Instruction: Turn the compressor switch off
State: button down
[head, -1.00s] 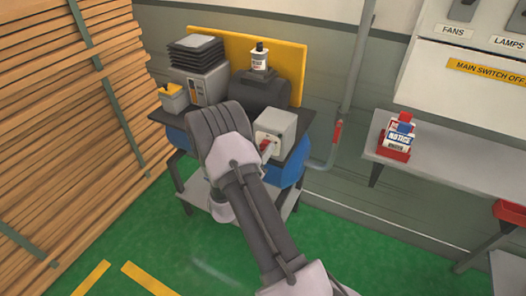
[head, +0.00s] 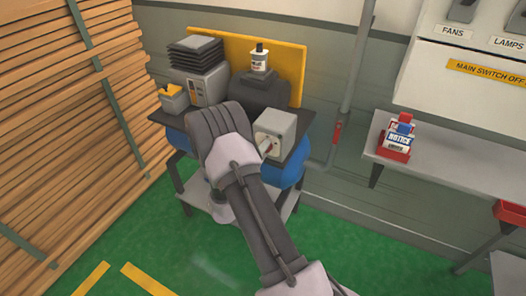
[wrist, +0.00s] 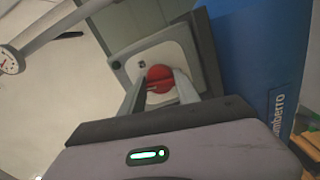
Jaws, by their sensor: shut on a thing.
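The compressor switch is a grey box (head: 276,131) with a pale front plate, on the right end of the compressor stand. In the wrist view its round red knob (wrist: 160,73) sits on the pale plate (wrist: 140,65). My gripper (wrist: 162,86) is shut on the red knob, with one finger on each side of it. The knob's exact angle is hard to tell.
A small yellow-topped box (head: 173,98) stands at left. Stacked planks (head: 70,130) fill the left side. A shelf (head: 445,170) with a red holder is at right. Green floor is open in front.

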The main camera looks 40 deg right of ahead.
jog(key=shift+n, duration=0.8)
jog(key=c, duration=0.9)
grip_release()
jog(key=p+v, duration=0.3)
jog(key=v, duration=1.4)
jog(key=shift+s+a, duration=0.1)
jog(key=shift+a, duration=0.1)
